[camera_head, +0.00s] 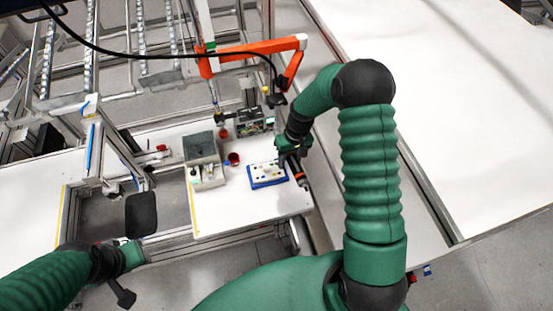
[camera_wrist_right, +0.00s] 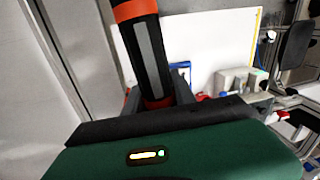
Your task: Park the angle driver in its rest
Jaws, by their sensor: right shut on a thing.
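The angle driver, a black tool with an orange band, shows in the head view (camera_head: 299,174) and large in the right wrist view (camera_wrist_right: 147,50). My right gripper (camera_head: 291,152) is shut on it at the right edge of the white table. In the wrist view the driver rises from between the fingers (camera_wrist_right: 157,100), slightly tilted. Its far end leaves the picture. I cannot make out which fixture is the driver's rest. My left gripper (camera_head: 132,254) is at the lower left, off the table, near a black paddle-shaped thing; its fingers are too small to read.
A blue-edged tray (camera_head: 256,184) with small parts lies left of the driver. A grey bin (camera_head: 201,148), red cups (camera_head: 233,158) and a dark device (camera_head: 250,122) stand farther back. An orange jib arm (camera_head: 250,50) hangs over the back. The table's front is clear.

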